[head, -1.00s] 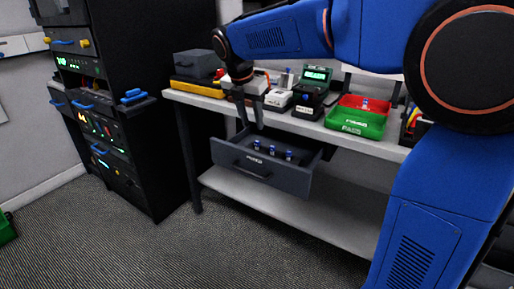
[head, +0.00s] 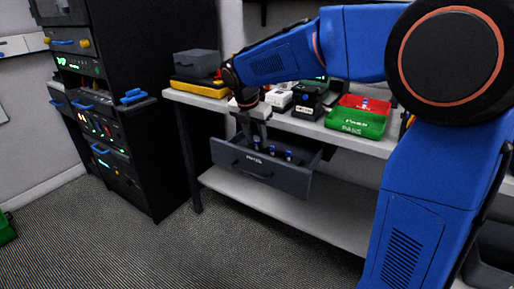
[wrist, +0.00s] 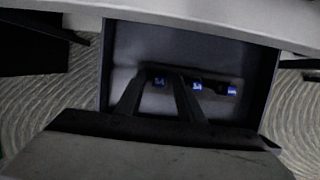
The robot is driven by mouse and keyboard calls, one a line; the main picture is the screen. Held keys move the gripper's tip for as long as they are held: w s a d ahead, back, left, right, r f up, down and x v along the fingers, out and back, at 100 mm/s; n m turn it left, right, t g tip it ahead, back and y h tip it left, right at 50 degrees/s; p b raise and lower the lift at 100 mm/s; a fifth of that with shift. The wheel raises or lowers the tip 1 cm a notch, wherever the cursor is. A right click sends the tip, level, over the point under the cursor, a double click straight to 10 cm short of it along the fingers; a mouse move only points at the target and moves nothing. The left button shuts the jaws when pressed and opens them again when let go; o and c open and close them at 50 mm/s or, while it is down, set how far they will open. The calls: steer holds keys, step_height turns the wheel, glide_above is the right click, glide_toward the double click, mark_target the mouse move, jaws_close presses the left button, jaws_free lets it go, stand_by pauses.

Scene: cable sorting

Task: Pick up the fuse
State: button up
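Three small fuses with blue ends are in the open grey drawer (head: 262,176). The left fuse (head: 256,144), the middle fuse (head: 271,150) and the right fuse (head: 288,155) form a row. My gripper (head: 255,136) points down into the drawer at the left fuse. In the wrist view, my gripper (wrist: 160,78) has its fingers apart, with the left fuse (wrist: 158,82) showing between them. The middle fuse (wrist: 197,86) and right fuse (wrist: 228,90) lie just right of the fingers. Contact with the left fuse cannot be told.
The workbench (head: 200,100) is above the drawer. A red bin (head: 368,101) with a blue-ended piece sits by a green bin (head: 354,122) on the right. Black devices stand behind my gripper. A dark rack (head: 130,110) is at the left. Floor in front is clear.

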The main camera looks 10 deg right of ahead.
mark_target(256, 142)
jaws_close()
step_height(256, 142, up, 13)
stand_by(1.1)
